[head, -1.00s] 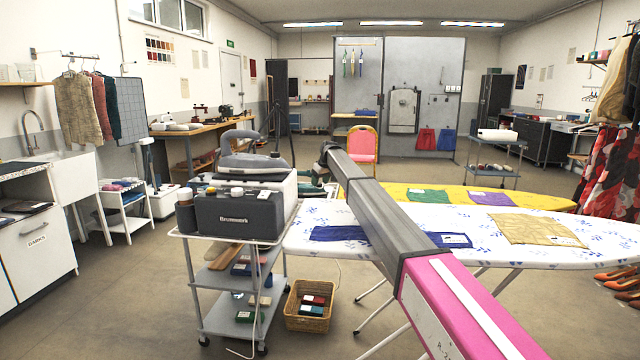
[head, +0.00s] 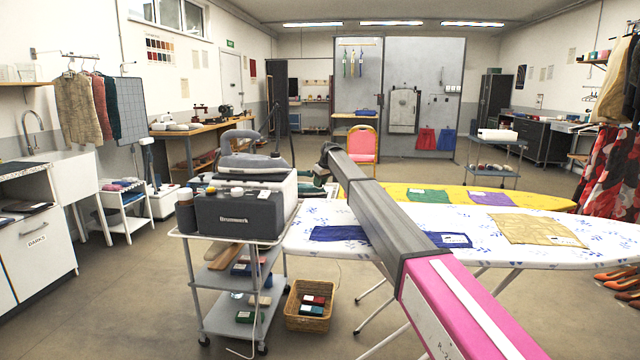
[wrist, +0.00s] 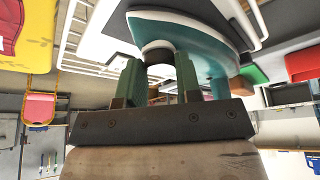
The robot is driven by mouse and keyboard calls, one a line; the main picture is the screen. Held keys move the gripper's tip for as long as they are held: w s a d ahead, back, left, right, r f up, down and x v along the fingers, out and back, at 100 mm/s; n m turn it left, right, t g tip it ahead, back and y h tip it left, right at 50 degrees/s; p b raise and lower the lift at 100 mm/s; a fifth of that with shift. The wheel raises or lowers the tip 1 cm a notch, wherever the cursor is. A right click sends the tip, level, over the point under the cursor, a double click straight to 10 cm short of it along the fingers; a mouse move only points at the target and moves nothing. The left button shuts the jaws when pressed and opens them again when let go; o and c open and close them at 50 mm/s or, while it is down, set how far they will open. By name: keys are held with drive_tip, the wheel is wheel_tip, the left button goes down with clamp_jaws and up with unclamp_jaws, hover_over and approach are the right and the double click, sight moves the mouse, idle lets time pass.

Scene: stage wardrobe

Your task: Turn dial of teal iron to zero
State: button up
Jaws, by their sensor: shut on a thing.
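The teal iron (wrist: 207,48) fills the top middle of the wrist view, with a white band around its teal body. A dark round dial (wrist: 159,55) sits on it. My gripper (wrist: 159,72) has its two green fingers on either side of the dial and is shut on it. The fingers hide part of the dial, and I cannot read any mark or setting on it. In the head view my arm reaches away past the trolley, and its own links hide the gripper and the dial.
A grey iron (head: 240,160) rests on a dark steam station (head: 238,215) on a grey trolley (head: 215,318), left of my arm. A white flowered ironing board (head: 475,222) lies beneath and right of the arm. A wicker basket (head: 309,322) stands on the floor.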

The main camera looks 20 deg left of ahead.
drive_tip(key=n, duration=0.1)
drive_tip(key=n+g, duration=0.1)
drive_tip(key=n, duration=0.2)
drive_tip(key=shift+w+g, duration=0.25)
drive_tip(key=shift+g, duration=0.05)
drive_tip(key=n+g, duration=0.1)
drive_tip(key=n, duration=0.2)
drive_tip(key=shift+w+n, duration=0.1)
drive_tip(key=shift+n, duration=0.3)
drive_tip(key=n+g, duration=0.1)
drive_tip(key=n, duration=0.2)
drive_tip(key=shift+w+g, duration=0.1)
drive_tip(key=shift+g, duration=0.3)
drive_tip(key=shift+n+g+h, duration=0.4)
drive_tip(key=shift+n+h, duration=0.2)
drive_tip(key=shift+n, duration=1.1)
drive_tip(key=o, duration=0.9)
drive_tip(key=shift+o, duration=0.2)
